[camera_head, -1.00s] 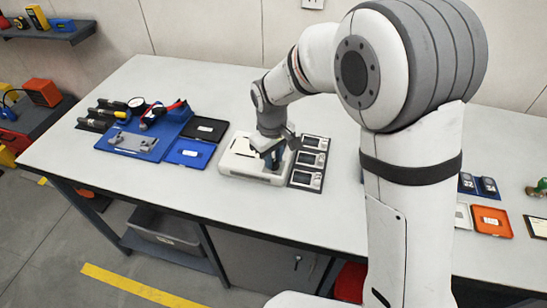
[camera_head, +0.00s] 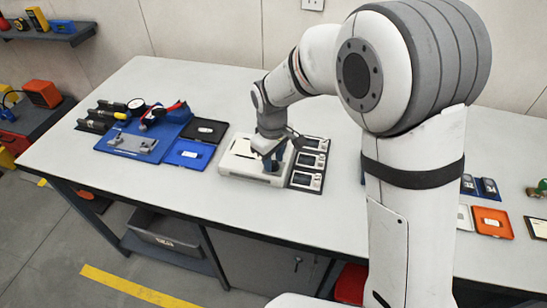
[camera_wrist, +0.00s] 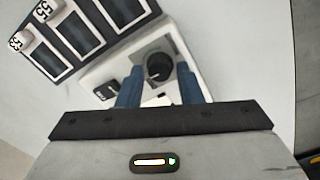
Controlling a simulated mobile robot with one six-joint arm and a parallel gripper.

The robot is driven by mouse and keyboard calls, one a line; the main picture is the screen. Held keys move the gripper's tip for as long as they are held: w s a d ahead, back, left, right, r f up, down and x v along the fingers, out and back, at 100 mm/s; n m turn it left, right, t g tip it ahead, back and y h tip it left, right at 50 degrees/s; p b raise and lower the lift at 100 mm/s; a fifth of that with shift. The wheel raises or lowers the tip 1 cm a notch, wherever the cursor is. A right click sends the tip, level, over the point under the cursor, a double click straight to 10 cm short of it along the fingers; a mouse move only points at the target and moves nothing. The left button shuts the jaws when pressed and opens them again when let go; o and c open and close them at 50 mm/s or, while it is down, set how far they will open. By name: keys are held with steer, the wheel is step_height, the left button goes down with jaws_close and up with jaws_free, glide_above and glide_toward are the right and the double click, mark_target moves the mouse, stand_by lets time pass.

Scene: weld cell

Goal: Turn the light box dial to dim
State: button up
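The white light box (camera_head: 240,158) lies on the bench, left of a column of dark-windowed panels. Its black round dial (camera_wrist: 159,67) shows in the wrist view, with a small pale mark at its lower left. In the head view the dial is hidden by my gripper. My gripper (camera_wrist: 160,80) has its two blue fingers apart, one on each side of the dial in the picture. Small gaps show between the fingers and the dial, so it is not clamped. In the head view my gripper (camera_head: 271,160) is low over the right end of the box.
Three dark-windowed panels (camera_head: 309,161) stand close to the box's right side. A blue tray (camera_head: 178,153) and a black tray (camera_head: 207,130) lie to its left. An orange tray (camera_head: 492,223) is far right. The bench front (camera_head: 200,187) is clear.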

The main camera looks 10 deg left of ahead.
mark_target(273, 163)
steer(key=shift+o, duration=1.1)
step_height(273, 163, up, 8)
steer(key=shift+s+f, duration=0.1)
steer(key=shift+s, duration=0.05)
steer(key=s+d+r+m+t, duration=0.1)
steer(key=s+d+m, duration=0.5)
steer(key=d, duration=0.8)
steer(key=s+d+r+m+t, duration=0.1)
steer(key=s+d+r+m, duration=0.2)
steer(key=s+d+m, duration=0.3)
steer(key=s+d, duration=0.4)
steer(key=d, duration=0.4)
